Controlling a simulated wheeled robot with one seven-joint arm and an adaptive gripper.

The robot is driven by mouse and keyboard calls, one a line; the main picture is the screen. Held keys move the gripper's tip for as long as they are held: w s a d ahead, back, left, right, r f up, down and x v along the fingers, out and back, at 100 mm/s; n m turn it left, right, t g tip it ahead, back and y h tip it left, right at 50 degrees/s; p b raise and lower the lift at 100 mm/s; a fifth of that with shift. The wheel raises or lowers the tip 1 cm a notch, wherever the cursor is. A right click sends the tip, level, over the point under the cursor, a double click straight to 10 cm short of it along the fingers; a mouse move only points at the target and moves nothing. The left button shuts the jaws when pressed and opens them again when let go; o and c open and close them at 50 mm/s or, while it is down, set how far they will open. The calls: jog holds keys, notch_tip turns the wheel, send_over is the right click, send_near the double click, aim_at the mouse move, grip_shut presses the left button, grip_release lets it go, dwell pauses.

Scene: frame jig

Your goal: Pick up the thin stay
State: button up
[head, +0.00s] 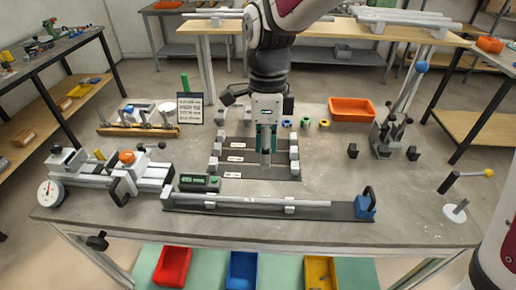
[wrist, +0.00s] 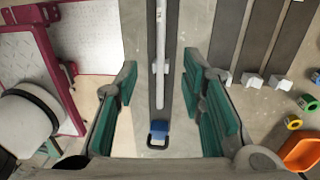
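A long thin grey rod (head: 255,202), which looks like the thin stay, lies across light supports on a dark rail (head: 340,210) with a blue end block (head: 365,206), at the front of the bench. The wrist view shows the rod (wrist: 161,40) and blue block (wrist: 158,128) lengthwise, seen between my fingers but below them. My gripper (head: 266,150) hangs over the bench behind the rail, in front of the dark labelled slots in the head view. In the wrist view my gripper (wrist: 160,80) is open, its teal pads wide apart, with nothing between them.
Dark slotted strips (head: 240,158) with grey end blocks lie mid-bench. A vise-like fixture with a dial (head: 50,193) stands left. More long bars (head: 400,15) lie on the back table.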

aim_at(250, 201)
jog(key=f, duration=0.4)
jog(key=s+f, duration=0.1)
jog(key=f, duration=0.8)
jog(key=shift+s+f, duration=0.15)
jog(key=shift+f, duration=0.25)
grip_shut()
